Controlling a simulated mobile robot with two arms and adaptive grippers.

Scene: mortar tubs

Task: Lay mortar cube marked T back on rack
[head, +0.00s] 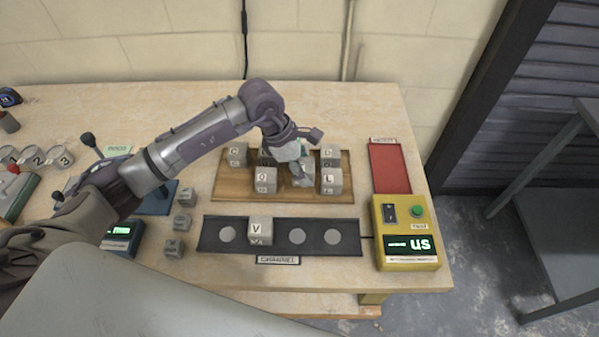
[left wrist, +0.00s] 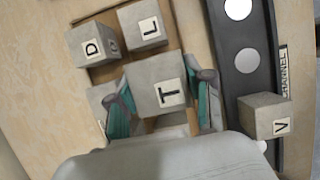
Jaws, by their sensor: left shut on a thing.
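The grey mortar cube marked T (left wrist: 158,85) is between the two fingers of my left gripper (left wrist: 166,98), its letter facing up in the left wrist view. In the head view my left gripper (head: 295,160) points down over the wooden rack (head: 228,190) and hides much of the cube. The T cube looks larger than its neighbours in the left wrist view. Whether it touches the rack I cannot tell. My right gripper is not in view.
On the rack stand cubes O (head: 265,180), L (head: 331,181), C (head: 237,154) and D (head: 330,155). Cube V (head: 260,231) stands on the dark channel strip (head: 345,237). A yellow box (head: 405,232) and red mat (head: 390,168) lie right. Several small cubes (head: 182,223) stand left.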

